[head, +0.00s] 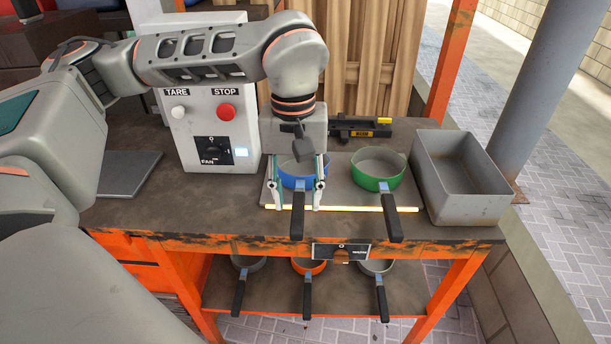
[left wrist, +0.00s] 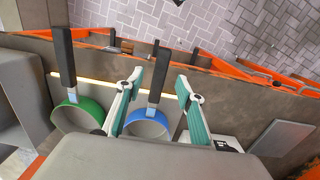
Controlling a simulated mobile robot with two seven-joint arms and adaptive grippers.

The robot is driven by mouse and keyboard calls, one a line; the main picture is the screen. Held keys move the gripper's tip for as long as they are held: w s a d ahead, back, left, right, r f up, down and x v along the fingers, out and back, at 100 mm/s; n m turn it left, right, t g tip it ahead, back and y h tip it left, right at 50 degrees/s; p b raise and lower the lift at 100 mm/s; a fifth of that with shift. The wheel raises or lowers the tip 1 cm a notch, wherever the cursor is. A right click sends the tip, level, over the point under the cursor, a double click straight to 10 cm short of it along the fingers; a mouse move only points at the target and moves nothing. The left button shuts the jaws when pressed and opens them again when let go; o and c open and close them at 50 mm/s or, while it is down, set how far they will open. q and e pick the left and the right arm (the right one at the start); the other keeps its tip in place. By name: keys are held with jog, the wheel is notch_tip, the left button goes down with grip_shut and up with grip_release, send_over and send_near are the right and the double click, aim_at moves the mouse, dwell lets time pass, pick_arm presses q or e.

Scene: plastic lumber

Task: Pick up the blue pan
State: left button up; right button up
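The blue pan (head: 290,183) sits on a grey plate (head: 336,190) on the workbench, its black handle (head: 298,218) pointing toward the front edge. My left gripper (head: 298,206) is open above it, with one finger on each side of the pan's handle and a gap on both sides. In the left wrist view the handle (left wrist: 158,75) shows between the two teal-padded fingertips (left wrist: 160,78), and the blue rim (left wrist: 147,117) lies further in. My gripper hides part of the pan's bowl. My right gripper is not in view.
A green pan (head: 378,184) stands just right of the blue one. A deep grey bin (head: 470,205) is at the right end. A white control box (head: 210,130) stands at left. A yellow strip (head: 355,209) runs along the plate's front. Several pans hang or rest below.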

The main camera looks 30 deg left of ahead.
aim_at(297, 214)
pick_arm(q)
jog(key=shift+w+a, duration=0.15)
jog(key=shift+a, duration=0.25)
jog(key=shift+f, duration=0.3)
jog(key=f, duration=0.3)
jog(key=f+b, duration=0.1)
jog(key=f, duration=0.2)
jog(key=shift+w+d, duration=0.1)
jog(key=shift+w, duration=0.1)
jog(key=shift+f, duration=0.35)
grip_shut()
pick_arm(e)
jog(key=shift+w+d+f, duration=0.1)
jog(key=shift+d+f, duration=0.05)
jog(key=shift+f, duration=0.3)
